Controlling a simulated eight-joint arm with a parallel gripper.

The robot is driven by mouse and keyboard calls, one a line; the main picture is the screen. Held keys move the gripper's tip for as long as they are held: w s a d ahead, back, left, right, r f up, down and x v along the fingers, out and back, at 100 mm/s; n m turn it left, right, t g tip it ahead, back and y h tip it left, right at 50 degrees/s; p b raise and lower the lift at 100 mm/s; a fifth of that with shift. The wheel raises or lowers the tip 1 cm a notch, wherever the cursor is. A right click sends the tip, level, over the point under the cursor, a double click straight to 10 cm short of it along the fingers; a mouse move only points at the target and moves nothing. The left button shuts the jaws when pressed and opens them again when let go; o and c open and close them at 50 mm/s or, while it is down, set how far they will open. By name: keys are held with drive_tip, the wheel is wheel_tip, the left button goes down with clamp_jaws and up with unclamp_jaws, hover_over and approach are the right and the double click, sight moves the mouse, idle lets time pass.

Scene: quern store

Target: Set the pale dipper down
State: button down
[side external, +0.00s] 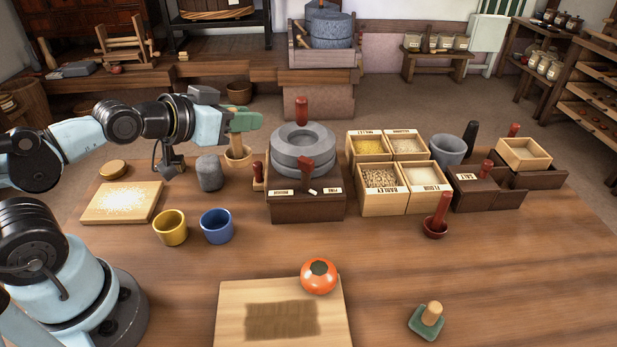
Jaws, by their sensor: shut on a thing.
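The pale dipper (237,146) is upright, with a light wooden shaft. My gripper (240,121), with green fingers, is shut on its upper part. The dipper's lower end meets a small tan cup (239,158) in the picture. I cannot tell from this view whether that end is inside the cup, part of it or in front of it, nor whether it touches the table (380,265).
A grey stone cylinder (209,173) stands close left of the cup. The stone quern (303,145) on its dark box stands close right. Yellow (170,228) and blue (216,227) cups are in front. Grain boxes (382,202) stand further right.

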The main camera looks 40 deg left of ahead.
drive_tip(key=a+r+n+g+y, duration=0.2)
drive_tip(key=a+n+g+y, duration=0.4)
drive_tip(key=a+n+y, duration=0.9)
drive_tip(key=s+a+r+n+g+h, duration=0.1)
drive_tip(key=s+a+n+g+h, duration=0.2)
drive_tip(key=s+a+n+g, duration=0.35)
drive_tip(key=s+a+r+n+g+h, duration=0.1)
drive_tip(key=s+a+n+g+h, duration=0.3)
drive_tip(key=a+n+g, duration=0.55)
drive_tip(key=shift+s+a+f+m+g, duration=0.1)
drive_tip(key=shift+a+f+m+g, duration=0.25)
drive_tip(key=shift+f, duration=2.5)
drive_tip(key=shift+w+a+f+m+g, duration=0.15)
drive_tip(key=shift+f+m+g, duration=0.3)
drive_tip(key=shift+f, duration=2.35)
drive_tip(key=shift+s+a+f+m+g, duration=0.15)
drive_tip(key=shift+a+f+m+g, duration=0.25)
drive_tip(key=shift+f, duration=2.45)
drive_tip(key=shift+d+f, duration=0.1)
drive_tip(key=shift+f, duration=0.55)
drive_tip(key=c, duration=0.9)
unclamp_jaws()
